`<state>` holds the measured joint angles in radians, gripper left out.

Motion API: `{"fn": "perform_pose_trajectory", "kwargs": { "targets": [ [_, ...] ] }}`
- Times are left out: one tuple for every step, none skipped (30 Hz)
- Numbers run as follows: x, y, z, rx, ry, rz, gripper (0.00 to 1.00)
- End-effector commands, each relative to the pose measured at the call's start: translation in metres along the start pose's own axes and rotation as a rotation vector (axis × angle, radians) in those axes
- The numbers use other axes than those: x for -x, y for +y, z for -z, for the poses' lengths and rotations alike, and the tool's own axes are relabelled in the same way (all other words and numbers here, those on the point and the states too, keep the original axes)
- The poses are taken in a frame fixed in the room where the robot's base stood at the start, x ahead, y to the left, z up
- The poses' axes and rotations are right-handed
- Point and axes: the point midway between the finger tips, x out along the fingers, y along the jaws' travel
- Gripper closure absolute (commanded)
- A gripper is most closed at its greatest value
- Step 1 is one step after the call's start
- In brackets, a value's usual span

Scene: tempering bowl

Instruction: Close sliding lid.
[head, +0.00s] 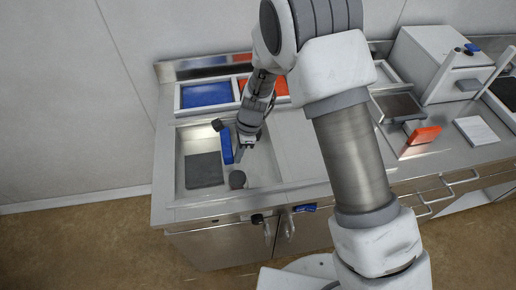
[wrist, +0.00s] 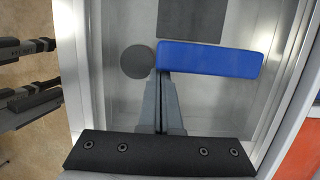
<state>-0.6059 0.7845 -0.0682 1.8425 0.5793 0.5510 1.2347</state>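A recessed metal basin (head: 218,187) in the counter holds a blue bar (head: 227,146), a dark grey square (head: 204,170) and a dark round piece (head: 237,180). I cannot tell for sure which part is the sliding lid. My gripper (head: 242,148) points down into the basin, to the right of the blue bar. In the wrist view its fingers (wrist: 162,75) are together, with nothing visible between them. Their tips are at the near edge of the blue bar (wrist: 212,59), by its left end; contact is unclear. The round piece (wrist: 138,62) lies left of the tips.
Blue (head: 207,95) and red (head: 280,87) trays are set behind the basin. A white box (head: 440,60), a red-orange block (head: 424,134) and a white slab (head: 476,130) stand to the right. My arm crosses the middle of the head view and hides part of the counter.

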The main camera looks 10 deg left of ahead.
Motion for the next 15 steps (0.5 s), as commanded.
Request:
{"fn": "perform_pose_trajectory", "kwargs": {
  "targets": [
    [-0.001,0.001,-0.006,0.003,-0.001,-0.002,1.00],
    [-0.002,0.000,-0.008,0.003,-0.001,-0.001,1.00],
    [-0.002,0.000,-0.011,0.002,-0.001,-0.001,1.00],
    [-0.003,0.000,-0.012,0.002,-0.001,0.000,1.00],
    [-0.003,0.000,-0.013,0.001,-0.001,0.000,1.00],
    [-0.003,0.000,-0.014,0.001,-0.001,0.000,1.00],
    [-0.004,0.000,-0.015,0.001,-0.001,0.000,1.00],
    [-0.004,0.000,-0.015,0.001,-0.001,0.000,1.00],
    [-0.004,0.000,-0.016,0.001,-0.001,0.000,1.00],
    [-0.004,0.000,-0.016,0.001,-0.001,0.001,1.00],
    [-0.004,0.000,-0.016,0.002,-0.002,0.001,1.00],
    [-0.004,-0.001,-0.016,0.002,-0.002,0.001,1.00],
    [-0.004,-0.001,-0.016,0.002,-0.002,0.001,1.00],
    [-0.004,-0.001,-0.016,0.002,-0.002,0.001,1.00],
    [-0.004,-0.001,-0.017,0.003,-0.002,0.001,1.00]
  ]
}}
